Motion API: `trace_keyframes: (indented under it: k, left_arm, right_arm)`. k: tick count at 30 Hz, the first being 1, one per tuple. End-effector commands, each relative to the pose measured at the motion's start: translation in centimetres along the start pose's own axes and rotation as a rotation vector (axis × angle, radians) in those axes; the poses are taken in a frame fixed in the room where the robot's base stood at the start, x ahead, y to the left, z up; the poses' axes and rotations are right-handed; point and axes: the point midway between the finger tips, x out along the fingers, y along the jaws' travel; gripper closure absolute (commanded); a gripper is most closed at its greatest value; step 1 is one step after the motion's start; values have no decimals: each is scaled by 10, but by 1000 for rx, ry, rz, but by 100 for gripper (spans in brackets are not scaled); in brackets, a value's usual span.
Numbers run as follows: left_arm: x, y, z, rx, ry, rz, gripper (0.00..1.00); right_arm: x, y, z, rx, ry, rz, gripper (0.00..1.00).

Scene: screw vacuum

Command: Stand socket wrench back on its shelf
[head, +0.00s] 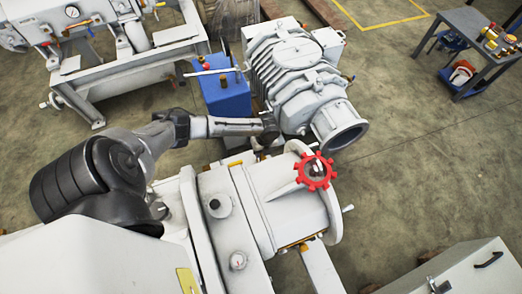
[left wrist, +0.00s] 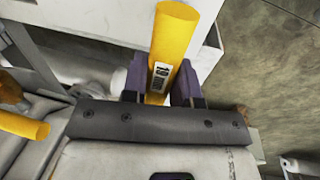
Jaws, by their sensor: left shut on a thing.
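The socket wrench shows in the left wrist view as a yellow handle (left wrist: 172,45) with a white "19 mm" label. My left gripper (left wrist: 160,82) is shut on it, with a dark purple finger on each side. The wrench's lower end is hidden behind the gripper body. In the head view my left gripper (head: 268,132) is beside the grey ribbed pump, and the wrench cannot be made out there. I cannot tell which surface is the wrench's shelf. My right gripper is in neither view.
A blue cabinet (head: 226,96) with small tools on top stands behind my left forearm. The ribbed pump (head: 290,70) and a pipe body with a red handwheel (head: 316,171) crowd the gripper. Another yellow rod (left wrist: 22,125) is at left in the wrist view.

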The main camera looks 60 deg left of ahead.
Motion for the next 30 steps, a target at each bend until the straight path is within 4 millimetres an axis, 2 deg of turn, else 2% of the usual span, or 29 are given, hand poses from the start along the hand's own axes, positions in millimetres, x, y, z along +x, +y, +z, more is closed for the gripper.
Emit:
trace_keyframes:
  k: [2, 3, 11, 16, 30]
  left_arm:
    - [0, 0, 0, 0, 0, -1, 100]
    - [0, 0, 0, 0, 0, -1, 69]
    - [0, 0, 0, 0, 0, -1, 44]
    - [0, 0, 0, 0, 0, 0, 43]
    - [0, 0, 0, 0, 0, 0, 1]
  right_arm:
    - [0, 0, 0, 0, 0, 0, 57]
    - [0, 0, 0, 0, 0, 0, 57]
    - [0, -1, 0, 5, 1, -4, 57]
    - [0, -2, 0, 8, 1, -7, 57]
    - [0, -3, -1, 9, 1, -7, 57]
